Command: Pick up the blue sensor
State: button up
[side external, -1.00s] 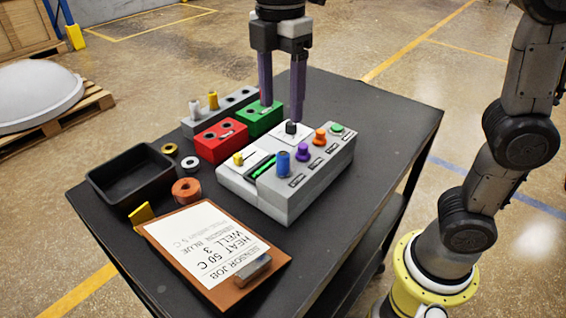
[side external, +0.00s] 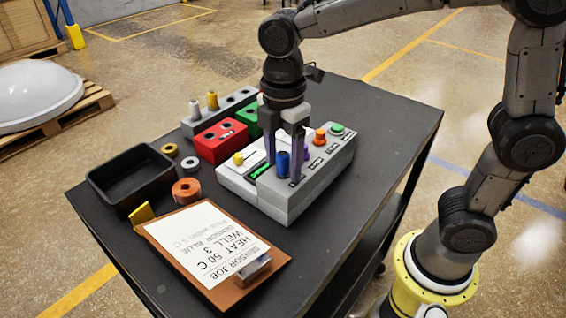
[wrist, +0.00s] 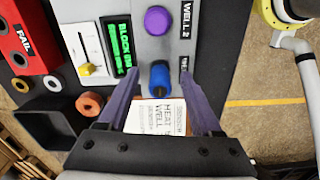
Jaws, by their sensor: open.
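The blue sensor (side external: 283,163) stands upright in the front row of the grey and white block unit (side external: 285,205). It also shows in the wrist view (wrist: 159,76), just below the purple knob-like piece (wrist: 158,19). My gripper (side external: 283,168) is open, pointing down, with one purple finger on each side of the blue sensor. In the wrist view my gripper (wrist: 162,77) has its fingertips left and right of the sensor, with gaps visible. The fingers hide part of the unit behind them.
An orange knob-like piece (side external: 320,135) and a green button (side external: 337,130) stand farther along the unit. A red block (side external: 220,141), a black tray (side external: 132,178), a copper-coloured ring (side external: 186,189) and a clipboard (side external: 205,285) lie around it. The table's right side is clear.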

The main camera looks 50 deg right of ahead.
jog(key=shift+f, duration=0.2)
grip_shut()
jog(key=shift+r, duration=0.1)
